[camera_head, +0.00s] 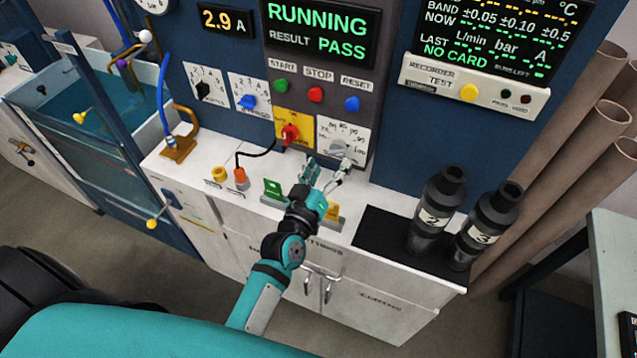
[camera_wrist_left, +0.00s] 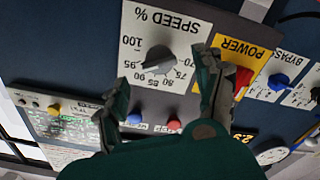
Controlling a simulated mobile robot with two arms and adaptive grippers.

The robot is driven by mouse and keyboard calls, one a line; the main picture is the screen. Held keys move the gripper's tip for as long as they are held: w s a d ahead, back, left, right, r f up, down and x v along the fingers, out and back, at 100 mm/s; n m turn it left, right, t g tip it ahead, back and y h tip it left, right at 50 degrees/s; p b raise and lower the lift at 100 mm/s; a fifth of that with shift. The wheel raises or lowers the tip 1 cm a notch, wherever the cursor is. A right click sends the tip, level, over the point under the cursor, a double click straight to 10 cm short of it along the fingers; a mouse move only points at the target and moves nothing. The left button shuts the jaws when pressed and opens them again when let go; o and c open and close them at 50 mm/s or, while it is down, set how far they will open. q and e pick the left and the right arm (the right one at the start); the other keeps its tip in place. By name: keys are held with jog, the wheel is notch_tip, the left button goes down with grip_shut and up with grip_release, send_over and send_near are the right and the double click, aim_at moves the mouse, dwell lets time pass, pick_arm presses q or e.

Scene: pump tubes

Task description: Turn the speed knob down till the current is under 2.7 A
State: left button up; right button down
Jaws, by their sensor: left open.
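The grey speed knob (camera_head: 338,147) sits on a white dial plate on the console front. In the left wrist view the speed knob (camera_wrist_left: 158,60) shows upside down under "SPEED %". Its pointer seems to lie near 95, but I cannot read it exactly. My left gripper (camera_head: 330,168) is open just in front of and below the knob. In the wrist view the left gripper's fingers (camera_wrist_left: 163,92) stand apart with the knob beyond the gap, apparently not touched. The current display (camera_head: 224,20) reads 2.9 A. My right gripper is not in view.
The red power switch (camera_head: 290,133) on its yellow plate is close left of the dial. START, STOP and RESET buttons (camera_head: 316,94) sit above. Black bottles (camera_head: 437,210) stand on a dark mat at right. The status screen (camera_head: 321,28) reads RUNNING, RESULT PASS.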

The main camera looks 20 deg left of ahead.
pick_arm(q)
jog(key=s, duration=0.6)
jog(key=shift+s, duration=0.2)
jog(key=shift+a, duration=0.1)
jog(key=s+d+f+m+g+h, duration=0.3)
jog(key=s+f+m+g, duration=0.3)
jog(key=s+g, duration=0.1)
jog(key=s+a+f+m+g+y, duration=0.1)
jog(key=s+a+g+y, duration=0.2)
jog(key=s, duration=0.4)
jog(key=s+a+f+m+g, duration=0.1)
jog(key=s+a+g, duration=0.25)
jog(key=s, duration=0.35)
notch_tip(320, 180, down, 29)
jog(key=s+g+b, duration=0.1)
jog(key=g+b, duration=0.1)
jog(key=b, duration=0.2)
jog(key=s+a+f+g+b, duration=0.1)
jog(key=s+a+f+b, duration=0.1)
jog(key=s+f, duration=1.5)
notch_tip(320, 180, down, 3)
jog(key=shift+s+a+r+y, duration=0.15)
jog(key=shift+s+a+y, duration=0.05)
jog(key=shift+a+y, duration=0.1)
